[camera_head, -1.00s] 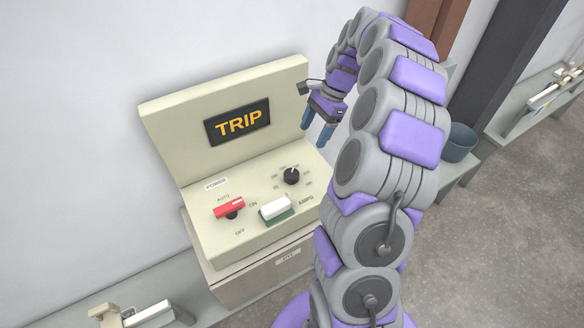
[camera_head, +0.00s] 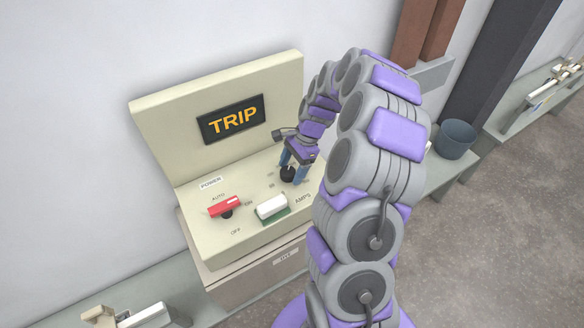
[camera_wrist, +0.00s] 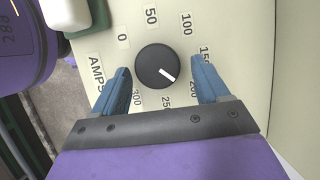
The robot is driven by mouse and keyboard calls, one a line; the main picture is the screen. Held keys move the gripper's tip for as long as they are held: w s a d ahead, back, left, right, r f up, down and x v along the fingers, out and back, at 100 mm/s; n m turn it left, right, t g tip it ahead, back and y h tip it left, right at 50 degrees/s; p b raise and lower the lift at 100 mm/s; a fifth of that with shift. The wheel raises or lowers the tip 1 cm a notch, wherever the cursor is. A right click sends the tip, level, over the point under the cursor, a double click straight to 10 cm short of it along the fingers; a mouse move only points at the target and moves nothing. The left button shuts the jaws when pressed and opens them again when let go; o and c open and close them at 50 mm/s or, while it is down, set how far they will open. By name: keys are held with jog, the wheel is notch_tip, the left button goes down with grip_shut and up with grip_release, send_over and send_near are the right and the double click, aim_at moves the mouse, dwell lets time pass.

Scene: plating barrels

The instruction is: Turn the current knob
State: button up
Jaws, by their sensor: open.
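The current knob (camera_head: 288,174) is a round black dial on the cream control panel, partly hidden by my fingers in the head view. In the wrist view the knob (camera_wrist: 150,60) has a white pointer line toward the lower right, roughly at the 200 mark. Labels from 0 to 300 and "AMPS" ring it. My gripper (camera_head: 293,169) is at the knob; in the wrist view its blue fingers (camera_wrist: 162,72) are open, one on each side of the knob with a gap. I cannot tell how their tip height compares with the knob.
The panel has a red power switch (camera_head: 224,207), a white rocker (camera_head: 271,206) with a green base near the knob, and a raised back with a lit "TRIP" display (camera_head: 233,119). A grey bucket (camera_head: 456,139) stands to the right. A wall rises behind.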

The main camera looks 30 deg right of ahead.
jog(key=shift+a+r, duration=0.1)
jog(key=shift+a, duration=0.55)
jog(key=shift+c, duration=0.2)
jog(key=c, duration=0.3)
jog(key=shift+d, duration=0.3)
jog(key=c, duration=0.5)
jog(key=shift+c, duration=0.9)
